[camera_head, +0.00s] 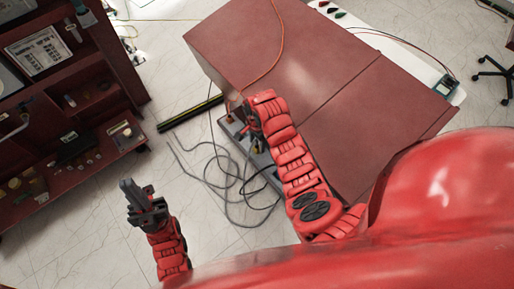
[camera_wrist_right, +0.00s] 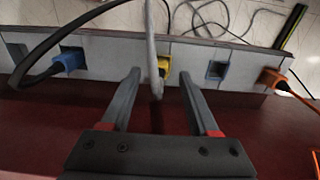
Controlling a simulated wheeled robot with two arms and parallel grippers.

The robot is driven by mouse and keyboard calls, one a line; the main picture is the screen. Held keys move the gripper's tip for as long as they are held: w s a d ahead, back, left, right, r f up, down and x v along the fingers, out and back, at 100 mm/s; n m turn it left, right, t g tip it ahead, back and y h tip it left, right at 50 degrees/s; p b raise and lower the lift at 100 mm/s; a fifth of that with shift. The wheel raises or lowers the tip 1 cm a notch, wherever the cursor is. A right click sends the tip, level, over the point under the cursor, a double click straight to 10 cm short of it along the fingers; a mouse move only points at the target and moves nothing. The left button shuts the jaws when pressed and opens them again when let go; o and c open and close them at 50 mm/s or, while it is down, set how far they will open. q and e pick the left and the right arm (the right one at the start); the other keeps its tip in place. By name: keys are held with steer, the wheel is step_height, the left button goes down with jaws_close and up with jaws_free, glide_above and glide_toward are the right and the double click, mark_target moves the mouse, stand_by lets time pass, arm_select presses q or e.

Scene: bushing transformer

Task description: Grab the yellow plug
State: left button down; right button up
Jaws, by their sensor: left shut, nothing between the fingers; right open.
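The yellow plug (camera_wrist_right: 164,66) sits in the grey panel in the right wrist view, with a thick grey cable looping down in front of it. My right gripper (camera_wrist_right: 157,76) is open, its two fingers on either side of the plug and cable; I cannot tell whether they touch it. In the head view my right gripper (camera_head: 243,122) is over the panel at the side of the red cabinet and mostly hides the plug. My left gripper (camera_head: 133,193) is shut and empty, over the floor at the left.
The panel (camera_wrist_right: 118,62) also holds a blue plug (camera_wrist_right: 68,62), an empty blue socket (camera_wrist_right: 215,70) and an orange plug (camera_wrist_right: 272,78). Loose cables (camera_head: 216,176) lie on the floor beside the red cabinet (camera_head: 290,70). A dark red shelf (camera_head: 125,75) with small parts stands at left.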

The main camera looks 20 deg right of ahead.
steer(key=shift+f, duration=1.35)
steer(key=shift+c, duration=0.3)
jaws_close()
